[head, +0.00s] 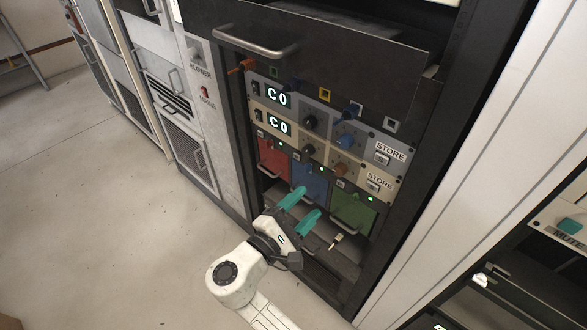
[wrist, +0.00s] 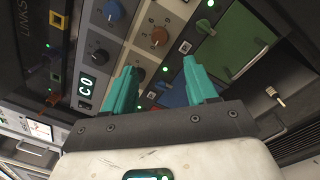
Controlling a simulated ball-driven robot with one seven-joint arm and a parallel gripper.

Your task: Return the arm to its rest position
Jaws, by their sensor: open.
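My gripper (head: 302,208) has teal fingers and is open and empty. In the head view it is in front of the lower part of the rack, over the blue panel (head: 310,181). In the wrist view my gripper (wrist: 160,80) shows its two fingers spread apart, with rack knobs and panels beyond them. My white arm reaches up from the bottom of the head view. I cannot tell how far the fingertips are from the rack face.
The rack has a red panel (head: 273,158), a green panel (head: 352,212), two C0 displays, knobs and STORE buttons (head: 382,157). A bar handle (head: 255,46) juts out above. Grey cabinets (head: 180,90) stand left. Bare floor (head: 90,220) lies open at lower left.

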